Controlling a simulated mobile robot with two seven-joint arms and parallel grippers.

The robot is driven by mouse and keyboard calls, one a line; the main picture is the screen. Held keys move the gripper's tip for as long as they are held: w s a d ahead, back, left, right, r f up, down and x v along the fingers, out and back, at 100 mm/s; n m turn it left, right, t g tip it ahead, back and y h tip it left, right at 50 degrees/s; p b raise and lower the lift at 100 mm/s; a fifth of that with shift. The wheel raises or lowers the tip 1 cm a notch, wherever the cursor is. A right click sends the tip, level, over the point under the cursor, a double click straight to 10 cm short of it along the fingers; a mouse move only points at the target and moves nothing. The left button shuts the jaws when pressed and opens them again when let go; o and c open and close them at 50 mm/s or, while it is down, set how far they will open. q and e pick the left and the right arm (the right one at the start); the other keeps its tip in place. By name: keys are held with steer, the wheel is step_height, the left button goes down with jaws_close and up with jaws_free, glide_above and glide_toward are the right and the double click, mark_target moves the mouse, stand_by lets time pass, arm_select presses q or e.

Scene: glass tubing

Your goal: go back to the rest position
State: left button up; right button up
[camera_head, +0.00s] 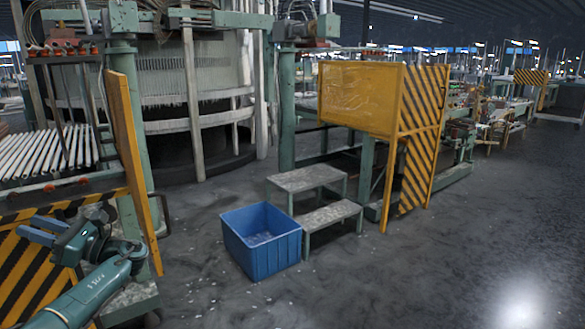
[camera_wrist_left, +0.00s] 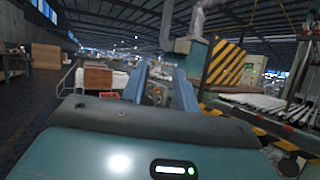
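My left gripper (camera_head: 28,226) is at the lower left of the head view, in front of a yellow-and-black striped panel. Its two blue fingers stand apart with nothing between them. In the left wrist view the same gripper (camera_wrist_left: 162,72) shows its two fingers spread, with only distant machinery seen through the gap. My teal left arm runs up from the bottom edge of the head view. My right gripper is in neither view.
A rack of white glass tubes (camera_head: 45,152) stands behind my left gripper, beside an upright yellow board (camera_head: 133,170). A blue crate (camera_head: 262,252) and grey steps (camera_head: 325,215) stand mid-floor. A yellow striped guard (camera_head: 418,135) is behind. The right floor is clear.

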arm_select(q)
steer(key=s+a+r+n+g, duration=0.1)
steer(key=s+a+r+g, duration=0.1)
steer(key=a, duration=0.2)
steer(key=d+f+m+t+h, duration=0.25)
steer(key=f+t, duration=0.35)
steer(key=f, duration=0.6)
steer(key=d+f+m+t+h, duration=0.3)
steer(key=f+t, duration=0.4)
steer(key=f, duration=0.6)
steer(key=s+d+f+n+t+h, duration=0.1)
steer(key=s+d+f+h, duration=0.35)
steer(key=f, duration=0.25)
steer(key=s+d+f+n+t+h, duration=0.1)
steer(key=s+d+f+n+h, duration=0.15)
steer(key=d+f+h, duration=0.3)
steer(key=s+d+f+n+h, duration=0.3)
steer(key=s+d+n+h, duration=0.3)
steer(key=s+d, duration=0.65)
steer(key=s+d+r+n+t+h, duration=0.1)
steer(key=d+r+n+h, duration=0.1)
steer(key=d, duration=0.5)
steer(key=s+d+r+n+t+h, duration=0.1)
steer(key=s+d+r+n+h, duration=0.1)
steer(key=d+r+n, duration=0.2)
steer(key=shift+d+n+p, duration=0.4)
steer(key=shift+d+n, duration=0.7)
steer(key=shift+d, duration=0.95)
